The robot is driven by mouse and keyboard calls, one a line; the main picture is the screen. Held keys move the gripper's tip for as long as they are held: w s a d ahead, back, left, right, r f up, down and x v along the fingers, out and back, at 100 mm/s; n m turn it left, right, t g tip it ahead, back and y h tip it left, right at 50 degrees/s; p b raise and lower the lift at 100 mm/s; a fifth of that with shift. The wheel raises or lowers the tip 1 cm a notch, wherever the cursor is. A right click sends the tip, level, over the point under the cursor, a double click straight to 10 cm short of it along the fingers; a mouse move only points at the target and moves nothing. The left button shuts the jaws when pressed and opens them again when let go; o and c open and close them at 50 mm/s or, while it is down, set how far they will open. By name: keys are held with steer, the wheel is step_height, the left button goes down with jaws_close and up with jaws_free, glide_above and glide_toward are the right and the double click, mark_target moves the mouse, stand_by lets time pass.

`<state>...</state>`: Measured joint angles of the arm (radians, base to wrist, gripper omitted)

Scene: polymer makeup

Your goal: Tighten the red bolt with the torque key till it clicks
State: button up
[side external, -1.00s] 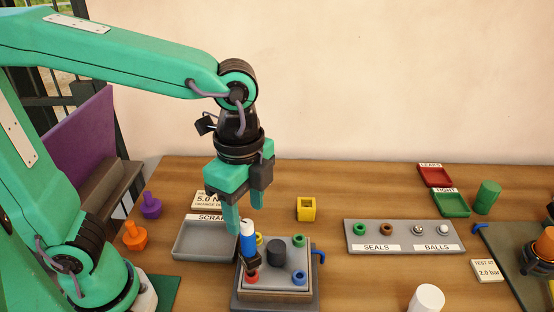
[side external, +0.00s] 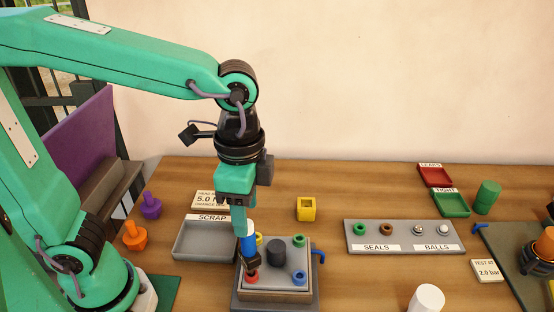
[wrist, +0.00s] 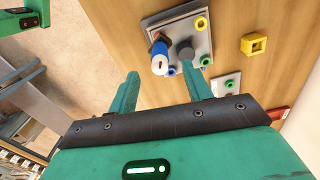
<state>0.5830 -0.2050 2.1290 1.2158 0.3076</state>
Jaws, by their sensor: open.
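The torque key (side external: 249,243), blue with a white top and a black lower part, stands roughly upright at the red bolt (side external: 252,277). The bolt is at the near-left corner of the grey plate (side external: 272,290). The key also shows in the wrist view (wrist: 159,55), beyond my fingertips. My gripper (side external: 240,228) is open and points down above the key. In the wrist view its two fingers (wrist: 164,84) are apart with nothing between them. In the side view the fingers line up, so I cannot tell whether one touches the key.
The plate also bears a dark cylinder (side external: 276,252), a green bolt (side external: 299,241), a blue bolt (side external: 299,277) and a yellow one (side external: 259,239). The scrap tray (side external: 205,241) lies left of it. A yellow block (side external: 306,209) stands behind. The seals and balls rack (side external: 403,236) is to the right.

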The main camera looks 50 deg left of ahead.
mark_target(248, 240)
steer(key=n, duration=1)
steer(key=shift+f, duration=0.15)
steer(key=shift+f, duration=3.9)
jaws_close()
